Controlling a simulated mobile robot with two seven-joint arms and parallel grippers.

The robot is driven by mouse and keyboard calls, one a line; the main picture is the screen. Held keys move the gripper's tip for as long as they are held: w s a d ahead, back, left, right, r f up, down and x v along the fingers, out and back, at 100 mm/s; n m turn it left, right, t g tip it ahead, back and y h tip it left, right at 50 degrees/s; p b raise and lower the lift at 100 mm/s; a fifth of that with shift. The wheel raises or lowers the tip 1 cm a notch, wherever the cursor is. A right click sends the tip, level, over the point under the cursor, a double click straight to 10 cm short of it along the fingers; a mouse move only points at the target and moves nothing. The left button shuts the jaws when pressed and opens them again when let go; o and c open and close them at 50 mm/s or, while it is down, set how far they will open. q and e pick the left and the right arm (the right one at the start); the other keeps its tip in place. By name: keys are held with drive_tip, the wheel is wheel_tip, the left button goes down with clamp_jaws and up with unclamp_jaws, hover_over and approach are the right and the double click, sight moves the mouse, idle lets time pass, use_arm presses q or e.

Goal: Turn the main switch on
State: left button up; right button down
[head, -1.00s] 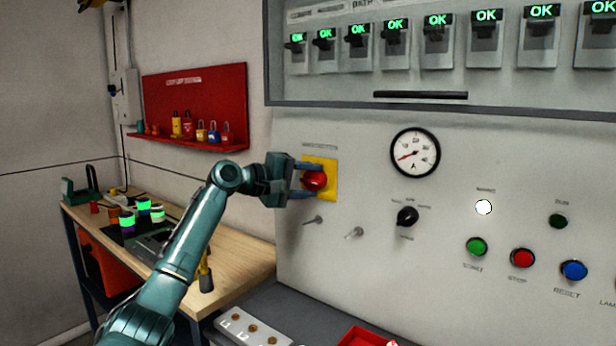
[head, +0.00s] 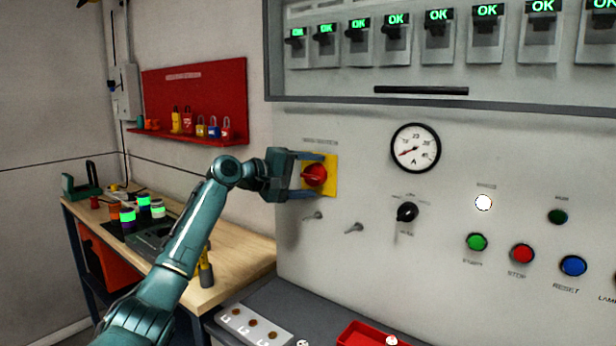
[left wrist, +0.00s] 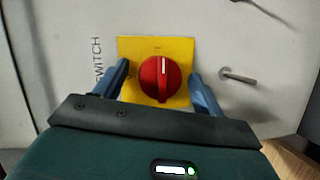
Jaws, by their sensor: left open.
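The main switch is a red rotary knob (head: 314,176) on a yellow plate (head: 331,165), high on the left of the grey panel. In the left wrist view the knob (left wrist: 160,79) has a raised grip with a white line toward the picture's top; in the head view the grip lies roughly level. My left gripper (head: 316,174) is open, its fingers above and below the knob. In the left wrist view, its blue fingers (left wrist: 159,76) are on both sides of the knob, with visible gaps. My right gripper is not in view.
Two small metal levers (head: 313,216) (head: 354,228) stick out below the switch. A black selector (head: 407,212), a gauge (head: 415,148) and a lit white lamp (head: 483,202) are to the right. A workbench (head: 235,259) stands left, below a red padlock board (head: 195,105).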

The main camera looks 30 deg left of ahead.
use_arm(q)
drive_tip(key=shift+s+a, duration=0.25)
drive_tip(key=shift+s, duration=0.2)
drive_tip(key=b+v, duration=0.3)
drive_tip(key=v, duration=0.9)
drive_tip(key=shift+b, duration=0.35)
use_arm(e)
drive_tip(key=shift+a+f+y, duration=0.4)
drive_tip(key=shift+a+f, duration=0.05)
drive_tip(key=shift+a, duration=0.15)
use_arm(q)
drive_tip(key=shift+s, duration=0.1)
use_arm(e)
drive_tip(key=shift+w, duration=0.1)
